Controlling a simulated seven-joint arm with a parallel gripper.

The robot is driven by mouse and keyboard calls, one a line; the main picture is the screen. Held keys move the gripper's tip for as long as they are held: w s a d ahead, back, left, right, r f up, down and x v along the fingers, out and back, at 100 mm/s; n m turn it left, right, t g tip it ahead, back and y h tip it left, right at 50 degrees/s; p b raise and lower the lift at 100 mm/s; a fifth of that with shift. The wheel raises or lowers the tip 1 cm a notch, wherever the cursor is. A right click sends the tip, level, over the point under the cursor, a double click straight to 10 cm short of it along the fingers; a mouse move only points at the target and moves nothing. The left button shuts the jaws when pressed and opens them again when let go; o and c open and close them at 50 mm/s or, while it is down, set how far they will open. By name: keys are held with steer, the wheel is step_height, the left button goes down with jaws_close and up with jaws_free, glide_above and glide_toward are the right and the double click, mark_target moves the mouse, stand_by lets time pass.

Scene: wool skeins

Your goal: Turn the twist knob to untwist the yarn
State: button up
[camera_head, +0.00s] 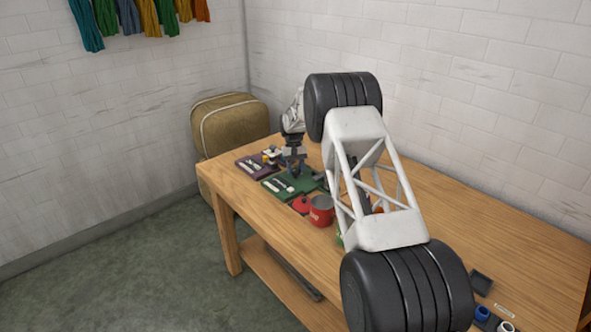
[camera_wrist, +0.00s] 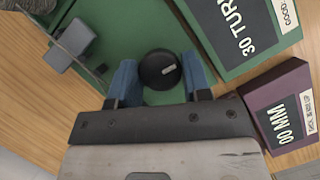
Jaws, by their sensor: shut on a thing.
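The black twist knob (camera_wrist: 160,69), round with a pale mark on top, sits on a green base (camera_wrist: 150,20) in the wrist view. My gripper (camera_wrist: 160,76) has its blue fingers on either side of the knob and is shut on it. In the head view my gripper (camera_head: 294,168) is down at the green board (camera_head: 304,181) on the table; the knob is hidden there. A grey block on a rod (camera_wrist: 76,38) stands on the base at the left in the wrist view. I cannot make out yarn at the knob.
Coloured skeins (camera_head: 148,15) hang on the wall.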

steer(key=o, duration=0.9)
steer(key=shift+r, duration=0.1)
steer(key=v, duration=0.7)
steer(key=shift+w+a+r, duration=0.1)
steer(key=shift+w+r, duration=0.05)
steer(key=shift+r, duration=0.15)
